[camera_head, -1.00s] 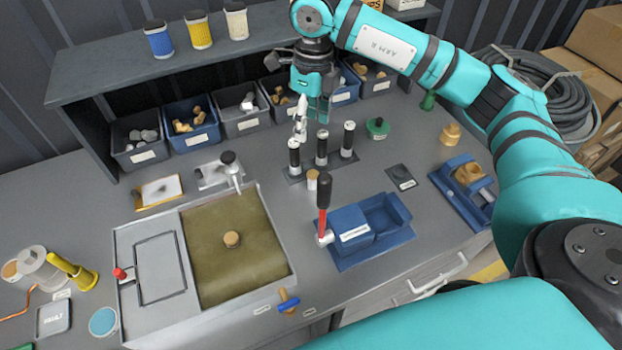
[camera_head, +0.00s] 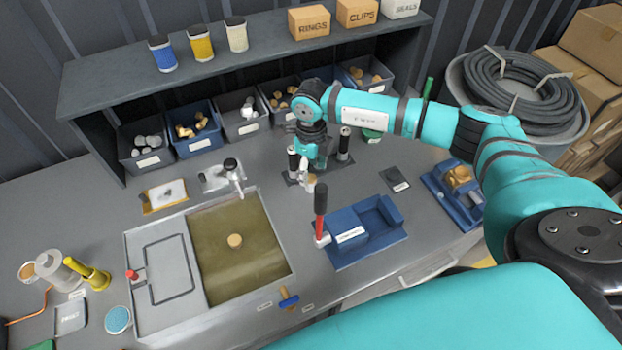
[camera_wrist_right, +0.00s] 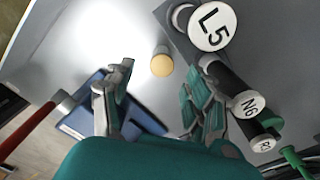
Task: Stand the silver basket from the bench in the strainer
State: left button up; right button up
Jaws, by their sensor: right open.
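My right gripper (camera_head: 316,165) hangs fingers-down over the middle of the bench (camera_head: 395,160), among the black posts. In the right wrist view its fingers (camera_wrist_right: 165,78) are apart with nothing between them. A small cylinder with a tan top and greyish side (camera_head: 308,183) stands just below and in front of the fingers; it also shows beyond the fingertips in the wrist view (camera_wrist_right: 161,64). I cannot tell if it is the silver basket. A grey cylindrical body (camera_head: 55,268) with a yellow part beside it stands at the far left; I cannot tell whether it is the strainer. My left gripper is out of view.
Black posts (camera_head: 345,140) with white labelled tops, one reading L5 (camera_wrist_right: 212,27), crowd the right gripper. A blue block (camera_head: 352,235) with an upright red handle (camera_head: 320,205) stands in front. Bins (camera_head: 242,122) and a shelf (camera_head: 110,82) lie behind. A sink-like basin (camera_head: 235,275) is left.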

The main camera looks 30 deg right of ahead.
aim_at(311, 178)
jog(key=shift+w+f+p, duration=0.15)
jog(key=shift+f+p, duration=0.25)
jog(key=shift+f, duration=1.25)
jog(key=shift+c, duration=0.2)
jog(key=shift+r, duration=0.1)
jog(key=c, duration=1.1)
